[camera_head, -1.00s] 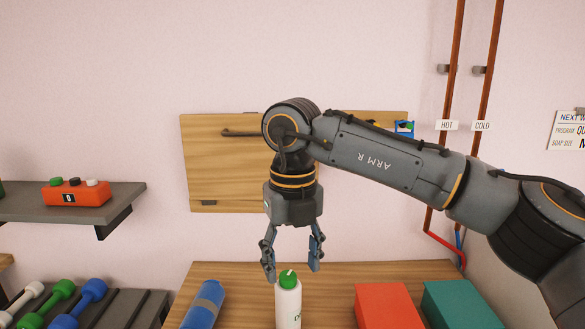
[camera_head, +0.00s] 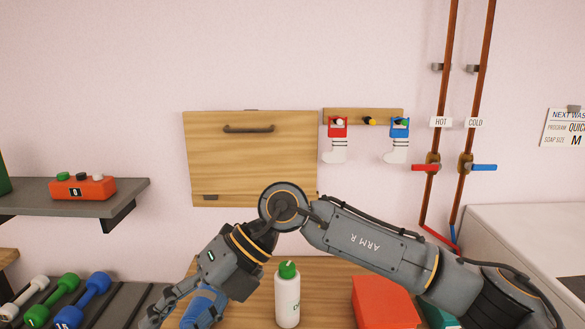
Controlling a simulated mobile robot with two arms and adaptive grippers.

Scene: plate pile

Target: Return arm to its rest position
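My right arm comes in from the right, and its dark grey forearm is marked ARM R. It bends at a round joint in the middle of the picture. From there my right gripper (camera_head: 168,306) points down and left, low over the table, with its fingertips close to the bottom edge. It overlaps the blue cylinder (camera_head: 205,307) in the picture. I cannot tell whether it touches the cylinder or how far apart the fingers are. My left gripper is not in view.
A white bottle with a green cap (camera_head: 287,297) stands upright on the wooden table (camera_head: 255,280). A red box (camera_head: 383,303) and a teal box (camera_head: 437,316) are to its right. Dumbbells (camera_head: 60,298) lie on a rack at left. A grey shelf (camera_head: 70,204) juts from the wall.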

